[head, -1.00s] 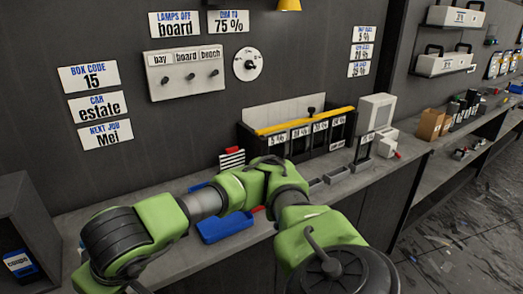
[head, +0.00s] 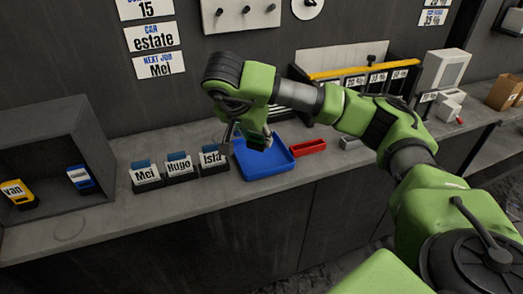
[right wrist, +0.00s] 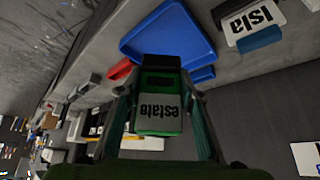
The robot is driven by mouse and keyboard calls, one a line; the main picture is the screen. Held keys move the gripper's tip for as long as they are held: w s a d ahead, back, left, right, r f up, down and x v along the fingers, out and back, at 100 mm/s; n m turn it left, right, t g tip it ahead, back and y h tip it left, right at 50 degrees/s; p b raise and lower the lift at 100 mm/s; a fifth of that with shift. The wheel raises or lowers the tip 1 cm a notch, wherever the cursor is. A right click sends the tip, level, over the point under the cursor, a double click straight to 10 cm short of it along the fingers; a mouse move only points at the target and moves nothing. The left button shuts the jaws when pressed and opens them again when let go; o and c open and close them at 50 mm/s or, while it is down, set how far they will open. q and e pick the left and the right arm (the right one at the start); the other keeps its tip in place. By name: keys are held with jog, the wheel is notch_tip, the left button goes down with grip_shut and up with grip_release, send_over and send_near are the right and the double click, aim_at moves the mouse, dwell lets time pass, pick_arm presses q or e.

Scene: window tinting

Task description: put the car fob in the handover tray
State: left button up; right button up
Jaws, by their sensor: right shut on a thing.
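My right gripper (head: 250,140) is shut on a green car fob with a dark end. In the right wrist view the fob (right wrist: 158,110) reads "estate" upside down, between the two fingers. The blue tray (head: 282,168), likely the handover tray, lies on the bench. The fob and gripper appear above its back left part in the head view; the exact height is unclear. The blue tray (right wrist: 168,28) also shows just beyond the fob in the right wrist view. My left gripper is out of view.
Name holders Mei (head: 147,176), Hugo (head: 181,167) and Isla (head: 212,160) stand left of the blue tray. A red tray (head: 308,147) is at its right. An open grey box (head: 62,140) holds yellow and blue fobs. Bare bench lies in front of the holders.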

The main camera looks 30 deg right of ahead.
jog(key=p, duration=0.1)
send_over(261, 157)
jog(key=f, duration=0.6)
jog(key=shift+s+a+f, duration=0.15)
jog(key=shift+s, duration=0.15)
jog(key=f, duration=0.1)
jog(key=f+p, duration=0.1)
jog(key=f, duration=0.1)
jog(key=shift+w+d, duration=0.2)
jog(key=shift+w, duration=0.05)
jog(key=shift+f+p, duration=0.35)
jog(key=shift+f, duration=0.15)
jog(key=shift+f, duration=0.1)
jog(key=o, duration=1.1)
